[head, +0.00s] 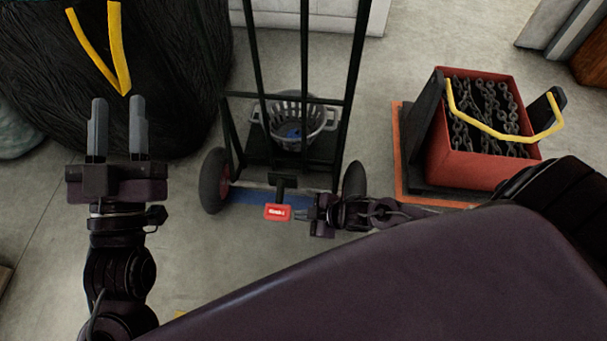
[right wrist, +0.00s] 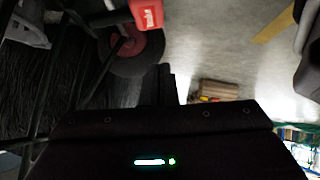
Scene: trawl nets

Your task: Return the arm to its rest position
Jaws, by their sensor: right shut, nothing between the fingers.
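My left gripper (head: 118,128) points away from me in the head view, its two grey fingers apart with nothing between them. My right gripper (head: 300,214) is low at the middle of the head view, pointing left. Its fingers are shut and empty, close to a red tag (head: 277,212) on the hand truck (head: 305,100). In the head view I cannot tell whether the fingertips touch the tag. The red tag also shows at the top of the right wrist view (right wrist: 146,13). My right arm reaches in from the right.
The hand truck carries a grey basket (head: 316,112) with something blue inside. A red box of chains (head: 470,165) with a yellow handle stands on the right. A dark net heap (head: 170,70) lies behind my left gripper. Bare floor (head: 200,260) lies between my arms.

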